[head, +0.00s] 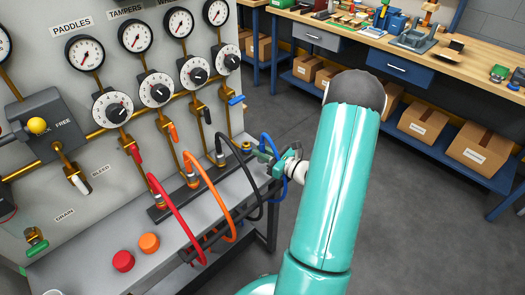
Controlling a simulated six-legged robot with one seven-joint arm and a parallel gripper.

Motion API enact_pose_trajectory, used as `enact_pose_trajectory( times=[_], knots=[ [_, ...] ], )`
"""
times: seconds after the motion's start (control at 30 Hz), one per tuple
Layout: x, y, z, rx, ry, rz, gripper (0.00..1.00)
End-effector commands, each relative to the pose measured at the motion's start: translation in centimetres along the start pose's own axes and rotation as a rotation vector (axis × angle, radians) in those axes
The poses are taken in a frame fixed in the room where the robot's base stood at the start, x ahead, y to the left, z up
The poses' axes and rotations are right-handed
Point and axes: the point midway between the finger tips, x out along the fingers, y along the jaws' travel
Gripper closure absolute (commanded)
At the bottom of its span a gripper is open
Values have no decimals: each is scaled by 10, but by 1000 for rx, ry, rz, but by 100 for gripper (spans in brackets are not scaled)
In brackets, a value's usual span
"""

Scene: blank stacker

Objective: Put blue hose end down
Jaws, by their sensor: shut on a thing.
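The blue hose (268,142) arches at the right end of the grey bench ledge of the panel. My gripper (272,168) is at that end, seen small and partly covered by the hose and my own wrist. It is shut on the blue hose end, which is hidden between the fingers. I cannot tell whether the hose end touches the ledge. The black hose (251,172), orange hose (213,190) and red hose (168,205) loop over the ledge to the left of my gripper.
The panel carries several gauges (85,52) and dials (112,107), with coloured valve levers below. A red button (123,261) and an orange button (149,243) sit on the ledge. A workbench (465,62) with boxes underneath stands behind. The floor (420,220) at right is clear.

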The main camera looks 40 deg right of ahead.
Motion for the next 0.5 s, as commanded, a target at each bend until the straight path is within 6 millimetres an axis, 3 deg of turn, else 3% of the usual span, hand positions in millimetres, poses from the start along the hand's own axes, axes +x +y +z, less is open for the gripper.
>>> enact_pose_trajectory(
  times=[0.5],
  knots=[
    [0, 1, -11, -2, -2, -3, 100]
  ],
)
